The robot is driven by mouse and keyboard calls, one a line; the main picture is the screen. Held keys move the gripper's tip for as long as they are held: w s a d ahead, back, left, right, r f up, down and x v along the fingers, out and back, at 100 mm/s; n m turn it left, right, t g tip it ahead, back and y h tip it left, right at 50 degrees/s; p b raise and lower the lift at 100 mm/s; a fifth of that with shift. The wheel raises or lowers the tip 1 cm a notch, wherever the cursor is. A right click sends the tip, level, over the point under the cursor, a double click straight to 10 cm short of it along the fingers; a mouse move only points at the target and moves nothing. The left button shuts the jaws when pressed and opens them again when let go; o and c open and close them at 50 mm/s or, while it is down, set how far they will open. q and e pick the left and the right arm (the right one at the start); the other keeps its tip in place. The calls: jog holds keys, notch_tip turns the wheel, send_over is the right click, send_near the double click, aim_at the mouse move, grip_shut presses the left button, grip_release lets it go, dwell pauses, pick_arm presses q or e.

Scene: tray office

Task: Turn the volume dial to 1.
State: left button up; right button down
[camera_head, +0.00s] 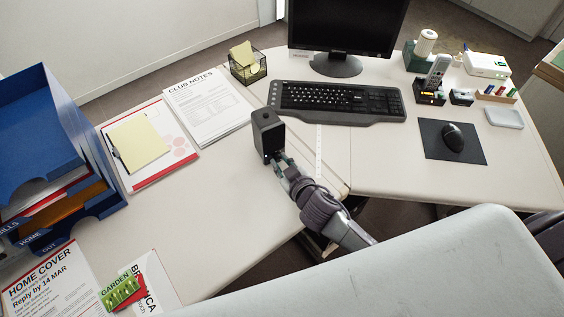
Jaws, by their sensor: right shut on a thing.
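A black box-shaped speaker (268,132) stands upright on the desk, left of the keyboard. My right gripper (280,162) reaches in from the lower right to the lower front of the speaker. It is shut on the volume dial there. The fingers hide the dial, so its setting and any number marks cannot be read. My left gripper is not in view.
A keyboard (335,100) and monitor (345,28) are behind and right of the speaker. A white ruler-like strip (318,150) lies right of it. Club notes paper (208,105) and a clipboard (150,145) lie left. Blue trays (45,125) stand far left.

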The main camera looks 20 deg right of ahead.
jog(key=shift+a+f+n+t+h+b, duration=0.15)
jog(key=shift+n+h+b, duration=0.25)
jog(key=shift+n, duration=0.2)
jog(key=shift+f+n+t+h+b, duration=0.15)
jog(key=shift+n+h+b, duration=0.2)
jog(key=shift+n, duration=0.25)
jog(key=shift+a+n+t+h+b, duration=0.1)
jog(key=shift+n+t+h+b, duration=0.2)
jog(key=shift+n+h+b, duration=0.6)
jog(key=shift+r+n+t+b, duration=0.1)
jog(key=shift+n+t+b, duration=0.2)
jog(key=shift+n+b, duration=0.55)
jog(key=c, duration=1)
grip_release()
jog(key=shift+c, duration=0.2)
jog(key=shift+s, duration=0.1)
jog(key=shift+s+a, duration=0.1)
jog(key=shift+s, duration=0.1)
jog(key=v, duration=0.7)
jog(key=shift+s+r, duration=0.25)
